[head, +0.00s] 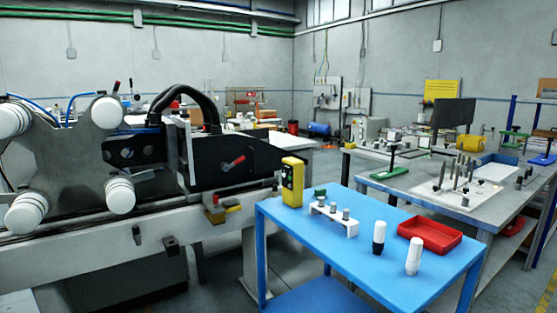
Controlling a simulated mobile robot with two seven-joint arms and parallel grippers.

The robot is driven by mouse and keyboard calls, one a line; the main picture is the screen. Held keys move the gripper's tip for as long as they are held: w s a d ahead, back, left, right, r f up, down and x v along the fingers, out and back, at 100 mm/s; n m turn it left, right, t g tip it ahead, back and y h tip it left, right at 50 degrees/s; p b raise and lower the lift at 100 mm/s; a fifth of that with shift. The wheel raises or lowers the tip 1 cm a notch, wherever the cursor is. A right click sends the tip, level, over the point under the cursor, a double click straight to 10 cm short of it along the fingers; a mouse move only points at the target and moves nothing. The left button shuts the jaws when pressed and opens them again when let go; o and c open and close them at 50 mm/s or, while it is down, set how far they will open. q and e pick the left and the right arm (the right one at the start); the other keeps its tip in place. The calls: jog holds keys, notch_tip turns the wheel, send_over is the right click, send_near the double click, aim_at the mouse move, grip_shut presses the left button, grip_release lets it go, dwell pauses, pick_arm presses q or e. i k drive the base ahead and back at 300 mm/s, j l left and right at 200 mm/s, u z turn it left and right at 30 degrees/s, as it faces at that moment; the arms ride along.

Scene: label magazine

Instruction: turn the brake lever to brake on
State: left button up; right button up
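A lever with a red handle (234,163) is mounted on the black side panel (262,158) of the machine at the left. Its handle slants up to the right from its pivot. No marking for brake on or off can be read, so I cannot tell from lettering which is the brake lever. Neither of my grippers shows in the head view, and nothing is touching either lever.
A blue table (350,262) stands front right of the machine. It carries a yellow control box (292,182), a white holder (333,219), a red tray (430,234) and two white-topped cylinders (413,256). A grey workbench (420,195) with fixtures lies behind. White rollers (120,196) jut from the machine.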

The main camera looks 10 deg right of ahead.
aim_at(236, 163)
jog(key=i+j+z, duration=0.1)
jog(key=i+j, duration=0.2)
jog(key=i, duration=0.2)
jog(key=i+j+z, duration=0.1)
jog(key=i+j, duration=0.25)
jog(key=i, duration=0.2)
